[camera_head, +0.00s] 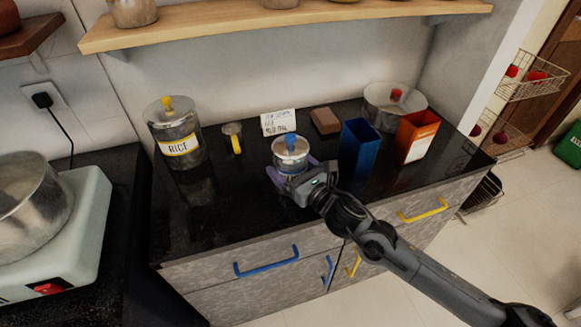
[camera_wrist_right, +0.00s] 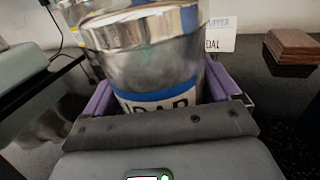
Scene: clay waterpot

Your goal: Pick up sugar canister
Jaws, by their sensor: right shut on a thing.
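A metal canister with a blue knob (camera_head: 290,155) is near the middle of the black counter. In the right wrist view the same canister (camera_wrist_right: 155,65) fills the centre and has a blue band. Its label is partly covered, so I cannot read the whole word. My right gripper (camera_head: 296,176) has its purple fingers on both sides of the canister and is shut on it. The fingers also show in the wrist view (camera_wrist_right: 160,95). The canister looks upright; I cannot tell whether its base touches the counter. My left gripper is not in view.
A rice canister (camera_head: 176,132) and a yellow-handled scoop (camera_head: 235,140) stand to the left. A shelf (camera_head: 270,25) runs above.

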